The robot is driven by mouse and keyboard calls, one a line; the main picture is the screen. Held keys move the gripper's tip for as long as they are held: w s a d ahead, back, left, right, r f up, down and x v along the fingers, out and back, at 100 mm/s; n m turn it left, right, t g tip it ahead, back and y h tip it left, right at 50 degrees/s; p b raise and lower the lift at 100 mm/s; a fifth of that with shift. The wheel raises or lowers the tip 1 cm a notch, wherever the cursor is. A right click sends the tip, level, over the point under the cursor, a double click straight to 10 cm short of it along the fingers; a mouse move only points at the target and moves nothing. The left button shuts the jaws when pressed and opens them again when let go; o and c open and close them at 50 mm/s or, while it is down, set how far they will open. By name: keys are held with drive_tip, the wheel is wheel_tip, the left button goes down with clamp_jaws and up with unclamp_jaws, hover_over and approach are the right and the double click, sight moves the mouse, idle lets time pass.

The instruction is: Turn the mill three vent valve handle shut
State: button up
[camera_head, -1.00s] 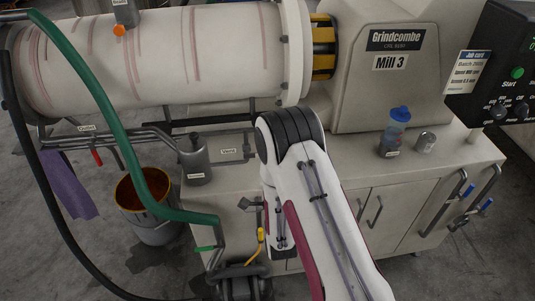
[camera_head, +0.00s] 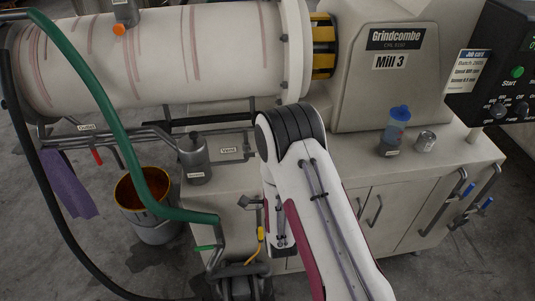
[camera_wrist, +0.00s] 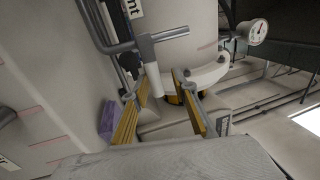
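In the wrist view a grey T-shaped handle (camera_wrist: 160,41) on a pale stem (camera_wrist: 153,82) stands by a white label ending in "nt" (camera_wrist: 133,8). I take it for the vent valve handle. My gripper (camera_wrist: 161,82) is open, with its two yellow-edged fingers apart. The stem's lower end shows between the fingertips, close to the left one; I cannot tell whether they touch. The crossbar lies beyond the tips. In the head view a small "Vent" label (camera_head: 228,150) shows on Mill 3 (camera_head: 390,62); my arm hides my gripper there.
A green hose (camera_head: 105,105) and a dark hose cross the left side. A bucket (camera_head: 150,205) stands on the floor. A pressure gauge (camera_wrist: 256,32) shows at upper right in the wrist view.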

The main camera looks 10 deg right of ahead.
drive_tip(key=shift+r, duration=4.75)
drive_tip(key=d+h, duration=0.1)
drive_tip(key=d, duration=1)
drive_tip(key=s+a+f+n+g+y, duration=0.2)
drive_tip(key=n+y, duration=0.4)
drive_tip(key=n, duration=0.4)
drive_tip(key=s+a+f+n+g+y, duration=0.3)
drive_tip(key=a+n+y, duration=0.3)
drive_tip(key=n, duration=0.4)
drive_tip(key=shift+s+a+f+n+g, duration=0.3)
drive_tip(key=shift+s+a+f+g, duration=0.05)
drive_tip(key=shift+s+a+g, duration=0.25)
drive_tip(key=shift+w, duration=0.1)
drive_tip(key=shift+x, duration=3.8)
